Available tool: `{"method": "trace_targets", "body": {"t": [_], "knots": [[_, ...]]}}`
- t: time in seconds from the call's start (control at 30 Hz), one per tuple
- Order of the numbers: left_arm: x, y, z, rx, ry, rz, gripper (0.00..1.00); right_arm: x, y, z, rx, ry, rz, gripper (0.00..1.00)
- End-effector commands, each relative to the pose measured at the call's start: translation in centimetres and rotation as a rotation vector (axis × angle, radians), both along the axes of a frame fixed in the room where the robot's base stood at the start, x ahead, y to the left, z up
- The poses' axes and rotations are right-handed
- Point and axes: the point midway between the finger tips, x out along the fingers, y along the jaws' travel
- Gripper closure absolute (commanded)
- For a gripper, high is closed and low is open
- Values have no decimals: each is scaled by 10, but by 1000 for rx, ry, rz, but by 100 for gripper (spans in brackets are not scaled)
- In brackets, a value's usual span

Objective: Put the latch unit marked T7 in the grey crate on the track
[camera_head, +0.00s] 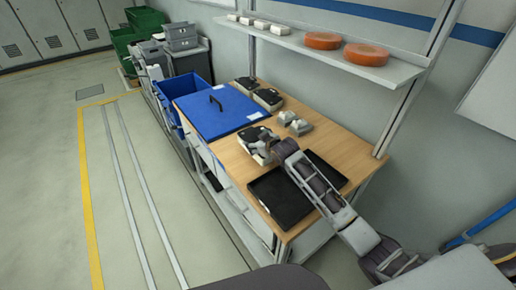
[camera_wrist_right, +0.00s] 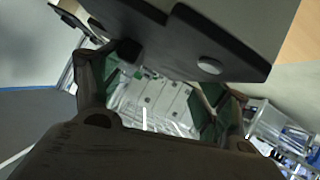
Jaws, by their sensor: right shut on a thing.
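A black-and-white latch unit (camera_head: 252,137) is at my right gripper (camera_head: 268,150), over the wooden bench. The gripper is shut on it. In the right wrist view, the held unit (camera_wrist_right: 225,45) fills the top, pale with a dark edge and a round grey stud, beside the gripper fingers (camera_wrist_right: 160,95). Two similar units, one farther back (camera_head: 246,84) and one nearer (camera_head: 268,99), lie toward the bench's back. No T7 mark is readable on any unit. A grey crate (camera_head: 182,43) stands in the line beyond the bench. My left gripper is not in view.
A blue lid (camera_head: 205,118) with a black handle covers the bench's left end, near a blue crate (camera_head: 168,118). A black tray (camera_head: 278,202) lies under my right arm. Small grey parts (camera_head: 297,125) lie behind the gripper. A shelf (camera_head: 300,38) with orange discs overhangs the back.

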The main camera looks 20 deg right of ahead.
Motion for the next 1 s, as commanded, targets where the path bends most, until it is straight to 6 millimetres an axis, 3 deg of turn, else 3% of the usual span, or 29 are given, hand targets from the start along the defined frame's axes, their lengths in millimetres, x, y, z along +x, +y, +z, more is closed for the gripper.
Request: {"method": "trace_targets", "body": {"t": [0.4, 0.83, 0.87, 1.0], "knots": [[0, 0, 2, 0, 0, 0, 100, 0, 0, -34, 0, 0, 1, 69], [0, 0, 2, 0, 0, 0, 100, 0, 0, -38, 1, -2, 0, 69], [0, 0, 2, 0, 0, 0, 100, -1, 0, -39, 0, 1, 1, 24], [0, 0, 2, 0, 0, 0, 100, -1, 0, -39, 0, 1, 1, 6]]}}
